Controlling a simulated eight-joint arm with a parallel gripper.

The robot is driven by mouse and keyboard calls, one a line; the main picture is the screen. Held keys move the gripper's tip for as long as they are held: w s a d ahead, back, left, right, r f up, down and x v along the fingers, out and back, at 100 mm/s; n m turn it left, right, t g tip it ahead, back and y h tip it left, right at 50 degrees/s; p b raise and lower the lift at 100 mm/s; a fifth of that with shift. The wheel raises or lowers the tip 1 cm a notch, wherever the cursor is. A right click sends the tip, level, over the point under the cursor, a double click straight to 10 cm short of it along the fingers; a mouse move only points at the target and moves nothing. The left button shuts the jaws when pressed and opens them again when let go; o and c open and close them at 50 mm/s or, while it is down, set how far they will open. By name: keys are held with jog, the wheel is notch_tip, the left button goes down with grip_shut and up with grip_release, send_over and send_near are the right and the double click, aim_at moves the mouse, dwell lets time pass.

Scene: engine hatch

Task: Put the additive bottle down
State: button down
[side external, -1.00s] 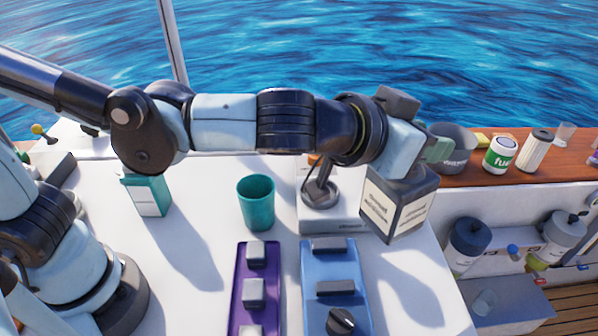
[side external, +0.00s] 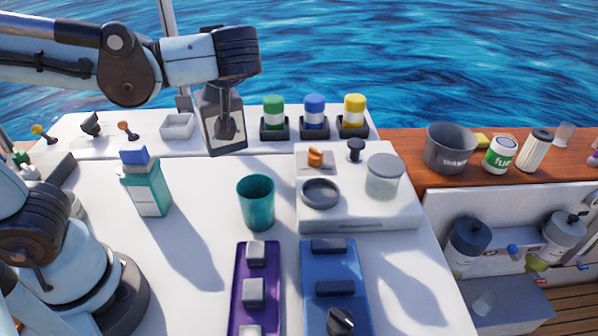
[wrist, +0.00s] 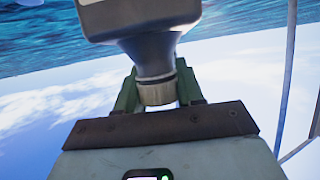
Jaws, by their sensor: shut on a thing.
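The additive bottle (side external: 228,141) is a dark grey, square-sided bottle with a pale label. It is upright at the back of the white counter, left of the three coloured-cap bottles. I cannot tell whether its base touches the surface. In the wrist view, which is upside down, the bottle's grey body (wrist: 140,20) and its neck and cap fill the top middle. My gripper (wrist: 157,88) is shut on it at the neck and cap, with a green finger on each side. In the side view my arm hides the fingers and the bottle's top.
Bottles with green (side external: 274,107), blue (side external: 314,107) and yellow (side external: 354,107) caps stand in black holders. A teal carton (side external: 147,188), teal cup (side external: 256,203) and white unit (side external: 360,210) stand in front. Counter between them is clear.

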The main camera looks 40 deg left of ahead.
aim_at(214, 91)
jog(key=shift+f, duration=2)
jog(key=shift+w+a+f, duration=0.1)
jog(key=shift+a+f, duration=0.1)
jog(key=shift+f, duration=0.05)
jog(key=w+a+f, duration=0.1)
jog(key=a+f, duration=0.9)
jog(key=a, duration=0.1)
jog(key=shift+f, duration=0.4)
jog(key=shift+w, duration=0.1)
jog(key=c, duration=0.7)
grip_release()
jog(key=shift+f, duration=0.1)
